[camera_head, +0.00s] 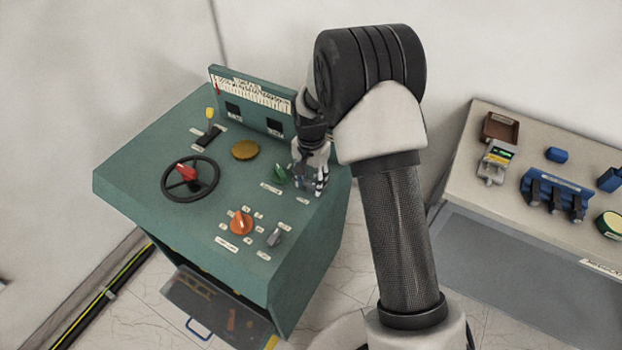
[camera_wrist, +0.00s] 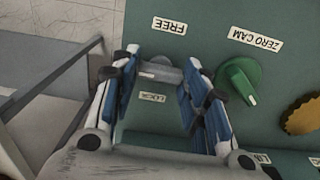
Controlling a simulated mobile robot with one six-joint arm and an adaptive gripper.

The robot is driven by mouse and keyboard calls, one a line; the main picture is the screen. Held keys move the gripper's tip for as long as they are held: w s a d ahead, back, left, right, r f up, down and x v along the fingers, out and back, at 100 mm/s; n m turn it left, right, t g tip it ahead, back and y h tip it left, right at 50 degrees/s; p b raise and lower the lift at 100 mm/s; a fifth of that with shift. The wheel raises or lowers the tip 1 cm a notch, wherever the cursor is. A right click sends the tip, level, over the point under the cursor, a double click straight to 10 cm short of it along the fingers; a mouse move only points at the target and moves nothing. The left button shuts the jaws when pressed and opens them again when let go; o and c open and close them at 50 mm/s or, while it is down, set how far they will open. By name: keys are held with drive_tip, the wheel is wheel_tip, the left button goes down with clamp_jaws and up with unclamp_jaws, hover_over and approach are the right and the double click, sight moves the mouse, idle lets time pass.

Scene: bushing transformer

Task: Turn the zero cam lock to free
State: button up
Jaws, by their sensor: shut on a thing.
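My gripper (camera_head: 312,184) is low over the right side of the green console (camera_head: 140,180). In the wrist view, the fingers of my gripper (camera_wrist: 162,64) are shut on a small grey part, the zero cam lock (camera_wrist: 160,73). It sits between the FREE label (camera_wrist: 169,26) and the lock label (camera_wrist: 153,97), which reads upside down. My fingers partly cover the lock, so its exact pointing direction cannot be told. The green knob (camera_wrist: 239,80) by the ZERO CAM label (camera_wrist: 255,40) stands just right of my fingers, apart from the lock.
A brass disc (camera_head: 245,149), a black handwheel (camera_head: 190,179), an orange knob (camera_head: 241,222) and a grey knob (camera_head: 274,238) stand on the console. An open drawer (camera_head: 218,307) juts out below. A second bench (camera_head: 460,180) with several small items is at right.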

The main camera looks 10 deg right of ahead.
sight(311, 182)
drive_tip(key=o, duration=1)
drive_tip(key=shift+o, duration=0.2)
drive_tip(key=shift+r, duration=0.15)
wheel_tip(311, 182, up, 12)
